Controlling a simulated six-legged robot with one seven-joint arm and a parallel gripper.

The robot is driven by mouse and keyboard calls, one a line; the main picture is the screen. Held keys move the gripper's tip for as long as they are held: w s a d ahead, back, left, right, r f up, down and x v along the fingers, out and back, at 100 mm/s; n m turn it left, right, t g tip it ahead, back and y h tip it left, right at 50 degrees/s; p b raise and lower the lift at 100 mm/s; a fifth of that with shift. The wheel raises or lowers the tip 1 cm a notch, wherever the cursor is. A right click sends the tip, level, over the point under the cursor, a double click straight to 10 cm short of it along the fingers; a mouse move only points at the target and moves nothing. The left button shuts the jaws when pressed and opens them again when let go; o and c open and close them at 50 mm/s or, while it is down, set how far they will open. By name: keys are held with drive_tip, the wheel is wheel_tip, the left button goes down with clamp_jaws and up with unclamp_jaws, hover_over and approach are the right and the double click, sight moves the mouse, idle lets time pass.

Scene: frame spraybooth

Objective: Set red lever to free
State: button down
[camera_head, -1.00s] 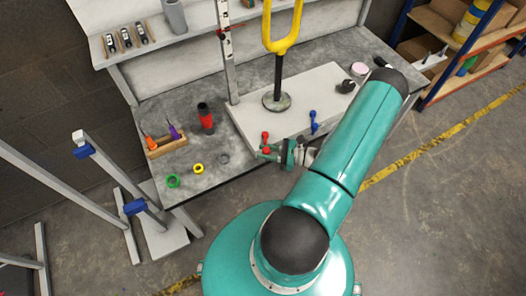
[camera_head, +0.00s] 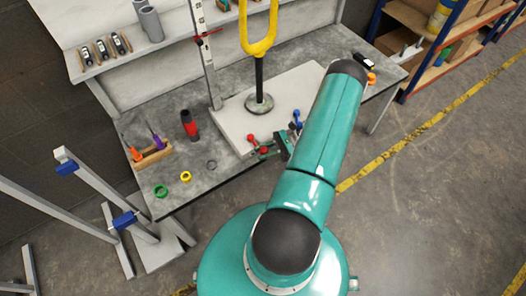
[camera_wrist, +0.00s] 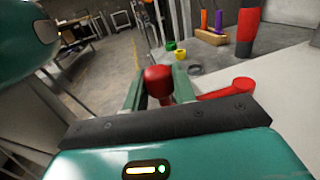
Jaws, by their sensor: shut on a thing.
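The red lever (camera_head: 251,138) is at the front edge of the white board (camera_head: 233,133), with two red knobs showing in the head view. In the wrist view one red knob (camera_wrist: 158,80) sits between the two green fingers of my gripper (camera_wrist: 160,92), which is shut on it. A red arm with a rounded end (camera_wrist: 236,86) lies just to the right of the fingers. In the head view my gripper (camera_head: 268,150) reaches the lever from the right. My arm hides part of the board, and any lever markings cannot be read.
A blue lever (camera_head: 297,115) is close to my arm. A yellow fork on a black post (camera_head: 259,80) stands on the board. A red-and-black bottle (camera_head: 189,124), a wooden tool holder (camera_head: 152,155) and rings are on the bench left. Metal stands (camera_head: 100,185) are at far left.

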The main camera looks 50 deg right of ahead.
sight(264, 149)
drive_tip(key=c, duration=1.2)
unclamp_jaws()
drive_tip(key=shift+o, duration=0.2)
drive_tip(key=shift+r, duration=0.1)
drive_tip(key=shift+r, duration=0.25)
wheel_tip(264, 149, up, 2)
drive_tip(key=shift+r, duration=0.25)
drive_tip(key=s+a+r, duration=0.9)
drive_tip(key=s, duration=0.1)
drive_tip(key=shift+s+a+r, duration=0.2)
drive_tip(key=shift+a+r, duration=0.05)
drive_tip(key=shift+r, duration=0.15)
